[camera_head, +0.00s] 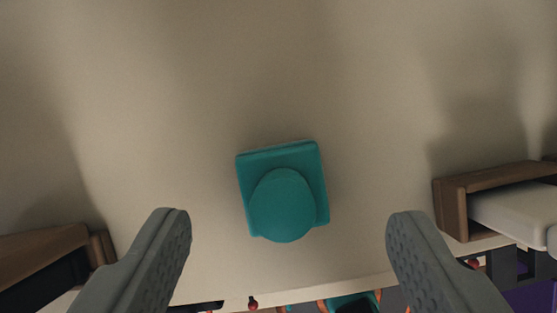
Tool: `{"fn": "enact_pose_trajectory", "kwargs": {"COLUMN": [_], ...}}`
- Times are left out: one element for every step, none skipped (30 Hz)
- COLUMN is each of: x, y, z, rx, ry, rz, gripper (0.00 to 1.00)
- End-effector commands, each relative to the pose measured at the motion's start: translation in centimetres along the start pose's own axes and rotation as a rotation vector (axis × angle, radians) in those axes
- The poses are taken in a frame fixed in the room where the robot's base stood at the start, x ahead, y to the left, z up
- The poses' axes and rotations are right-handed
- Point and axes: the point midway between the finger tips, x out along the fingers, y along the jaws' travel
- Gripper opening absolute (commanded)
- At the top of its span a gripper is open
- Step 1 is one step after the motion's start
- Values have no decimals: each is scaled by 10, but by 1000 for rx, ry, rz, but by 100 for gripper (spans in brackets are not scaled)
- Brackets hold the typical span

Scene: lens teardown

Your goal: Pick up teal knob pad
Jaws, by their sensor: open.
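The teal knob pad (283,192) lies on a pale surface near the middle of the view. It is a square teal base with a round knob on top, turned slightly. My gripper (288,226) is open, with one grey finger on the left and one on the right. The pad appears between the two fingers, with clear gaps on both sides and nothing held. I cannot tell how high the fingers are above the surface.
A wooden box with a dark inside (48,262) stands at the lower left. A wooden frame (452,207) holding a white block (518,212) stands at the right. The pale surface (270,60) ends at an edge near the bottom, with small red and teal items beyond. Its upper part is clear.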

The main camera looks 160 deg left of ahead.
Motion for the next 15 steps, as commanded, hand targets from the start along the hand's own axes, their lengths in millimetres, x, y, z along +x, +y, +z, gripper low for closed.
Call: {"fn": "enact_pose_trajectory", "kwargs": {"x": [8, 12, 18, 22, 26, 30, 33, 35, 37, 38, 38, 38, 38, 38, 38], "y": [-2, -2, -4, -4, -3, -3, -3, -3, -3, -3, -3, -3, -3, -3, -3], "z": [0, 0, 0, 0, 0, 0, 0, 0, 0, 0, 0, 0, 0, 0, 0], "rx": [-1, -1, -1, 0, 0, 0, 0, 0, 0, 0, 0, 0, 0, 0, 0], "ry": [-2, -2, -2, -3, -2, -1, -1, -2, -1, -1, 0, 0, 0, 0, 0], "rz": [1, 1, 1, 1, 1, 1, 1, 1, 1, 0, 0, 0, 0, 0, 0], "gripper": [66, 66, 66, 66, 66, 66, 66, 66, 66, 66, 66, 66, 66, 66, 66]}}
